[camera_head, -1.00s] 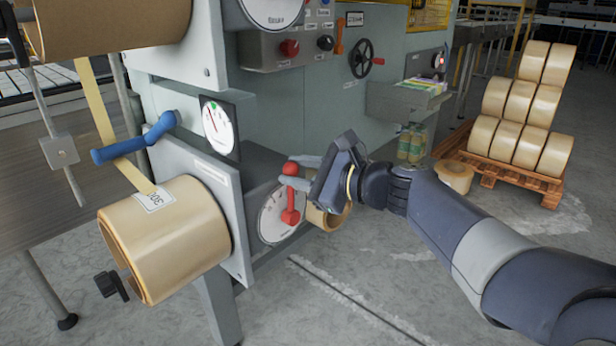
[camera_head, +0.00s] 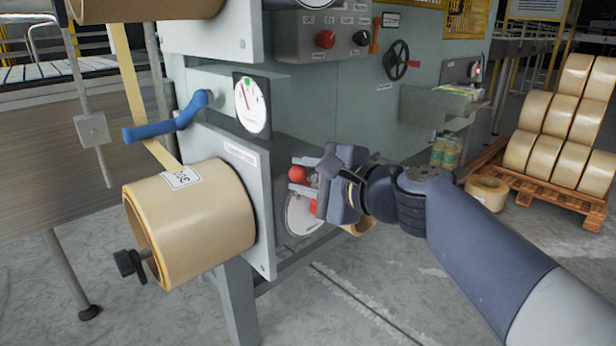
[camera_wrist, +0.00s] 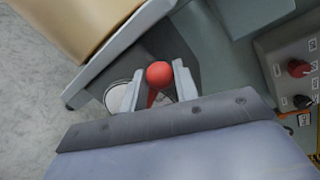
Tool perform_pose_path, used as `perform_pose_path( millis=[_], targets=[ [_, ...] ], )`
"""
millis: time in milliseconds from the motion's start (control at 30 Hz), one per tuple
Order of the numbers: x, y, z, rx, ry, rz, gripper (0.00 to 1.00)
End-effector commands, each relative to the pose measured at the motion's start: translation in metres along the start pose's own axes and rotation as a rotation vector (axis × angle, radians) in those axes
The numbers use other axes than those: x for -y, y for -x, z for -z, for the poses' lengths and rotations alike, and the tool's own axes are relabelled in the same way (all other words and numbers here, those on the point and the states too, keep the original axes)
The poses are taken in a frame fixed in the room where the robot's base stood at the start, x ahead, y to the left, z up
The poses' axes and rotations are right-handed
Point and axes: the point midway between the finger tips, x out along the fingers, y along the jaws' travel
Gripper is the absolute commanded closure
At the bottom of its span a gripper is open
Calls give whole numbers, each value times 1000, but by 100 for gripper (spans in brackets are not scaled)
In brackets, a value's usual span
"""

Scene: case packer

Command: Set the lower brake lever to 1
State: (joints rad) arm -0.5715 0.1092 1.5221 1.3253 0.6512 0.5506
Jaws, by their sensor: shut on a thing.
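The lower brake lever is red with a round knob (camera_head: 298,174) and sits in front of a round white dial plate (camera_head: 303,216) on the machine's lower side. In the wrist view its red knob (camera_wrist: 159,74) lies between the two fingers. My gripper (camera_head: 303,180) is shut on the lever near its knob. In the wrist view my gripper (camera_wrist: 158,82) has a finger on each side of the knob. The gripper hides much of the lever's shaft and part of the dial, so I cannot read the setting.
A large tape roll (camera_head: 190,225) and a grey plate (camera_head: 225,165) stand left of the lever. A blue handle (camera_head: 165,124) and a gauge (camera_head: 252,105) are above. A pallet (camera_head: 545,183) of rolls stands at the right. The floor below my arm is clear.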

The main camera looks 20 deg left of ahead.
Motion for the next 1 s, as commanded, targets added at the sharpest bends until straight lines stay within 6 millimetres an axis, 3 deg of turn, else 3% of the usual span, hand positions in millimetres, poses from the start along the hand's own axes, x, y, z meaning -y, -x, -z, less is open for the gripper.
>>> perform_pose_path(
  millis=[367,400,600,1000],
  targets=[
    [0,0,1,-5,7,1,100],
    [0,0,1,-5,6,1,69],
    [0,0,1,-3,5,1,53],
    [1,9,1,-3,3,2,50]
  ],
)
